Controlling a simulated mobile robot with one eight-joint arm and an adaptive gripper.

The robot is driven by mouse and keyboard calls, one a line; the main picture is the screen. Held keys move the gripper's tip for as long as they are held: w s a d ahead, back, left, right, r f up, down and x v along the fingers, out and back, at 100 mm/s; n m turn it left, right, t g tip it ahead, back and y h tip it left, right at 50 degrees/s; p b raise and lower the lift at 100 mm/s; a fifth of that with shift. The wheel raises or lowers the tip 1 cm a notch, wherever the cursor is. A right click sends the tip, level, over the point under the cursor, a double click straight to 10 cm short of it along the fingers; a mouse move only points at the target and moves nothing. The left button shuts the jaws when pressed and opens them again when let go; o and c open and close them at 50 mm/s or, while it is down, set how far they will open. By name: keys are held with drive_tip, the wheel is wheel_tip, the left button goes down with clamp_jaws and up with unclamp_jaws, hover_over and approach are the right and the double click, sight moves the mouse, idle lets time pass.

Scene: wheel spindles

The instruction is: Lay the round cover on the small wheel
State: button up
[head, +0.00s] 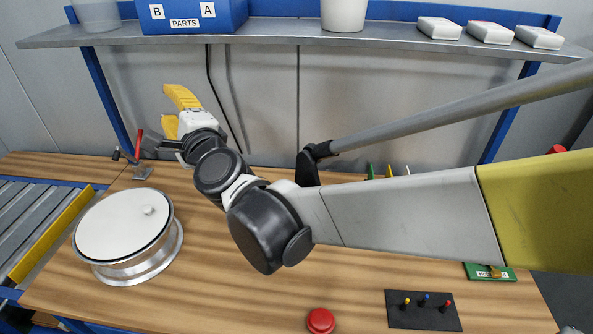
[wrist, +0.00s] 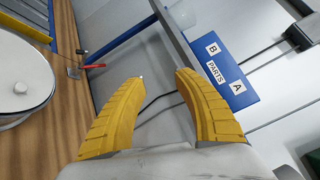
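The round cover (head: 112,222) is a white disc with a dark edge and a small knob. It lies roughly level on top of a silver wheel (head: 143,270) at the left of the bench; whether it is exactly centred I cannot tell. The cover also shows at the left edge of the wrist view (wrist: 14,70), partly cut off. My gripper (head: 167,109) has yellow fingers and is raised behind and above the wheel, apart from the cover. In the wrist view my gripper (wrist: 160,77) is open, with nothing between its fingers.
A shelf (head: 270,33) with a blue parts box (head: 190,18) runs behind my gripper. A roller conveyor (head: 35,217) is at the left, with a red-handled tool (head: 139,145) near the back. A red button (head: 321,321) and peg board (head: 424,312) stand in front. The middle bench is clear.

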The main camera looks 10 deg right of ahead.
drive_tip(key=s+d+f+n+g+h, duration=0.2)
drive_tip(key=s+d+f+n, duration=0.3)
drive_tip(key=d, duration=0.6)
drive_tip(key=s+d+f+n+g+h, duration=0.3)
drive_tip(key=s+d+f+n, duration=0.3)
drive_tip(key=s+d, duration=0.4)
drive_tip(key=s+d+f+n+g+h, duration=0.3)
drive_tip(key=s+d+f, duration=0.4)
drive_tip(key=d, duration=0.4)
drive_tip(key=shift+s+d+f+n+g, duration=0.25)
drive_tip(key=shift+d+n+g, duration=0.1)
drive_tip(key=shift+n+g, duration=0.7)
drive_tip(key=shift+a, duration=0.15)
